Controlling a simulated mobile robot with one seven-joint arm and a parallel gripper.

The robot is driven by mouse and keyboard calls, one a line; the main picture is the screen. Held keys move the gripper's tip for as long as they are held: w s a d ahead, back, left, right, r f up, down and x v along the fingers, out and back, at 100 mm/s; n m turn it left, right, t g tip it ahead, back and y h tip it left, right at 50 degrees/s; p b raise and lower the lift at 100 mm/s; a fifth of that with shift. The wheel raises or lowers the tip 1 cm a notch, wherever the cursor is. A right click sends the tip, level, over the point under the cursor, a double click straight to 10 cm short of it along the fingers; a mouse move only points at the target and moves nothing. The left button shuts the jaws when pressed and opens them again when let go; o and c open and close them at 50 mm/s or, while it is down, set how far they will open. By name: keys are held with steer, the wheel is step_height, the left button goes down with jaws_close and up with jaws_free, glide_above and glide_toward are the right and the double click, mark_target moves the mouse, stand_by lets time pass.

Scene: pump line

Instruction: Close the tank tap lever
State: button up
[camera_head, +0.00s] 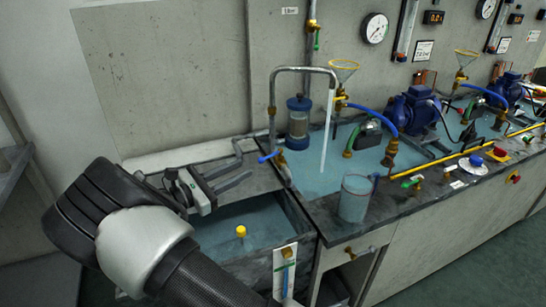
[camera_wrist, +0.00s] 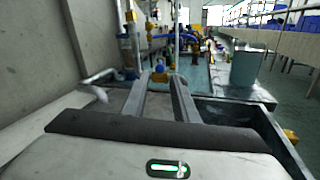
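The tank tap lever (camera_head: 270,156) is a small blue handle on a brass fitting, on the pipe at the tank's right back corner. In the wrist view a blue and brass fitting (camera_wrist: 160,72), apparently this tap, shows between and beyond my fingertips. My gripper (camera_head: 246,174) is above the tank's back edge, to the left of the lever and apart from it. Its two fingers stand apart with nothing between them, as the wrist view also shows (camera_wrist: 160,88). A pale stream of water (camera_head: 327,130) falls from the bent grey pipe (camera_head: 305,70).
The open water tank (camera_head: 208,232), with a yellow float (camera_head: 241,231), lies below my gripper. A clear beaker (camera_head: 355,198) stands on the bench's front edge. A clear cylinder with blue caps (camera_head: 299,122) stands behind the tap. Blue pumps (camera_head: 412,108) are farther right.

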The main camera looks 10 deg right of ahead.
mark_target(274, 154)
steer(key=b+x, duration=0.2)
steer(key=x, duration=1.1)
steer(key=shift+w+d, duration=0.1)
jaws_close()
